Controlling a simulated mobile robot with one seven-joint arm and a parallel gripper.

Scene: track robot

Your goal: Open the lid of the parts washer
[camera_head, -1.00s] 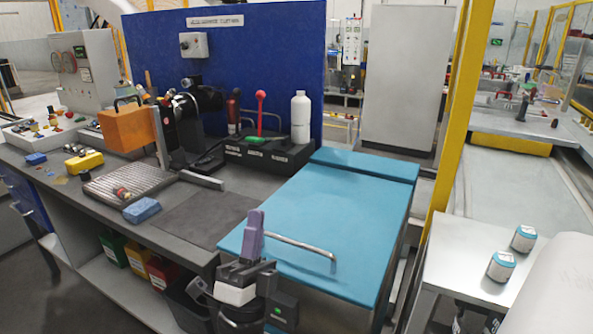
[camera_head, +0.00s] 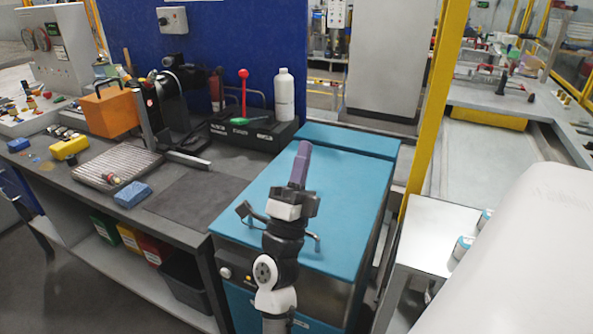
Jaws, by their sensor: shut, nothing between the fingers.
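The parts washer is a steel box with a flat teal lid (camera_head: 345,192), which lies shut. A metal bar handle (camera_head: 316,240) sits near the lid's front edge. My gripper (camera_head: 302,156) has purple fingers, closed together and empty. It points away from me over the middle of the lid, past the handle in the picture. I cannot tell how high it is above the lid or whether it touches the handle.
A grey workbench (camera_head: 180,205) adjoins on the left, with an orange box (camera_head: 108,113) and a blue block (camera_head: 132,195). A yellow post (camera_head: 428,120) and a white side table (camera_head: 425,235) stand right.

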